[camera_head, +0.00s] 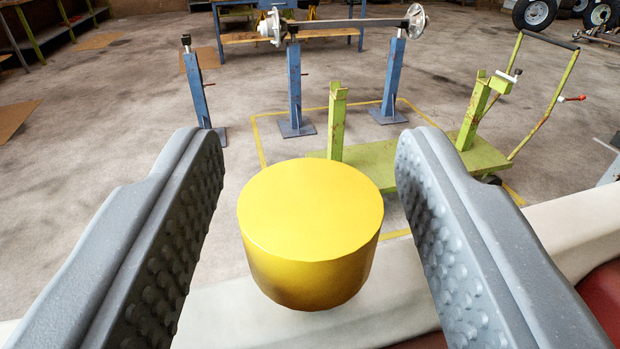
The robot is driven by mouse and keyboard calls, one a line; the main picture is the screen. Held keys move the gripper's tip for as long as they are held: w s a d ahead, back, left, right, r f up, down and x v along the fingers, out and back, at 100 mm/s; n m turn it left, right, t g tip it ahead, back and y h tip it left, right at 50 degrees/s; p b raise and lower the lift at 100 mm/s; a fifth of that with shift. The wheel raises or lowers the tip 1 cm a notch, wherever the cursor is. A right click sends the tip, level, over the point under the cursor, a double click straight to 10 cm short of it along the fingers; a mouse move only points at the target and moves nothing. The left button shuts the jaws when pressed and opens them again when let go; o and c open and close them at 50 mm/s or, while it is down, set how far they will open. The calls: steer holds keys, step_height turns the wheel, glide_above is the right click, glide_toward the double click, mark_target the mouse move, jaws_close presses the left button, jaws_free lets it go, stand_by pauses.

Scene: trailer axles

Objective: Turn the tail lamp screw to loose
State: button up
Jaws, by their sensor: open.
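A yellow cylinder (310,230), which looks like the screw's head, shows large in the middle of the view. Its flat round top is plain, with no mark that shows how far it is turned. My gripper (309,150) is open, with one grey studded finger on each side of the cylinder. A gap shows between the cylinder and each finger, so neither appears to touch it. A pale rail (578,228) runs behind and below the cylinder. Dark red surfaces (600,300), perhaps the lamp, show at the lower right, partly hidden by the right finger.
Beyond is a concrete floor with a yellow outline. Blue stands (294,90) hold an axle (345,22). A green cart (375,165) with upright posts stands behind the right finger. A bench (290,37) and wheels (535,12) are at the back.

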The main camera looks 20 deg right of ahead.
steer(key=c, duration=1)
steer(key=shift+f, duration=0.1)
